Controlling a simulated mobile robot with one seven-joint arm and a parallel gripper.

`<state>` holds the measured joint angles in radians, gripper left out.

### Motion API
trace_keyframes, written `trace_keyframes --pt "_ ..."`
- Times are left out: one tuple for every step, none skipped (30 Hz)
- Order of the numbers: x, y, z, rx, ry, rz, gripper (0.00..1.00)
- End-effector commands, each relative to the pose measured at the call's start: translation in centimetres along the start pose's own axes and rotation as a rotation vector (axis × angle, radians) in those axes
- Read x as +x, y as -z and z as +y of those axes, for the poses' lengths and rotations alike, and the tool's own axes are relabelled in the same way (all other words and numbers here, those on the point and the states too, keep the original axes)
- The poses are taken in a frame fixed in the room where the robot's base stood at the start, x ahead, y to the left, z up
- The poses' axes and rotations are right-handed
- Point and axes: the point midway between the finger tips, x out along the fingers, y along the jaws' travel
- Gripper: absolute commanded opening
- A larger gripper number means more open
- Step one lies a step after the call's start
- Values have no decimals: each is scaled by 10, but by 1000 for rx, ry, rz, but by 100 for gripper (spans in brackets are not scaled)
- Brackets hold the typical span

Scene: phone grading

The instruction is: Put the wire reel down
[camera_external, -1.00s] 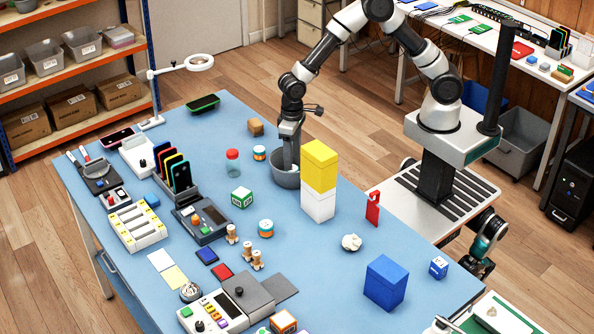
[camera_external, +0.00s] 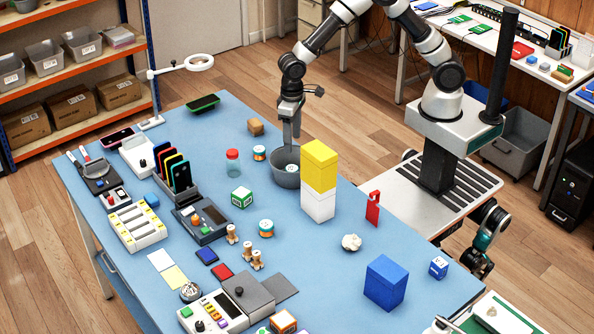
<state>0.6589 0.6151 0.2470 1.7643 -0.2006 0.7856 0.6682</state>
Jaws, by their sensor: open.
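My gripper (camera_external: 291,142) is open and points down over the far edge of the grey bowl (camera_external: 285,181), close to the tall yellow and white block stack. A small round thing with a pale top (camera_external: 291,168), which looks like the wire reel, lies inside the bowl below my fingertips. Its lower part is hidden by the bowl wall. A gap seems to show between the fingers and it. Similar teal and orange reels stand on the blue table, one left of the bowl (camera_external: 259,153) and one nearer the front (camera_external: 266,228).
The yellow box (camera_external: 320,168) on the white box (camera_external: 318,204) stands just right of the bowl. A red tag stand (camera_external: 373,207) is further right. The table between jar and green box is clear.

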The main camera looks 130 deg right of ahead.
Motion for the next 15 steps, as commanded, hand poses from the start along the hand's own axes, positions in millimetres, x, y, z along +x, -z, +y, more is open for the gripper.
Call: trace_keyframes --pt "-4 0 0 0 -1 0 57" --pt "-4 0 0 0 -1 -1 57" --pt "-3 0 0 -1 -1 -1 57" --pt "-2 0 0 -1 -1 -1 57" --pt "-2 0 0 -1 -1 -1 57" --pt "-2 0 0 -1 -1 -1 57" --pt "-2 0 0 -1 -1 -1 57" --pt "-2 0 0 0 -1 -1 57" --pt "-2 0 0 0 -1 -1 57" --pt "-2 0 0 0 -1 -1 57" --pt "-2 0 0 0 -1 -1 57" --pt "-2 0 0 0 -1 -1 57" --pt "-2 0 0 -1 -1 -1 57" --pt "-3 0 0 -2 -1 0 57" --pt "-6 -1 -1 -9 -1 4 57"
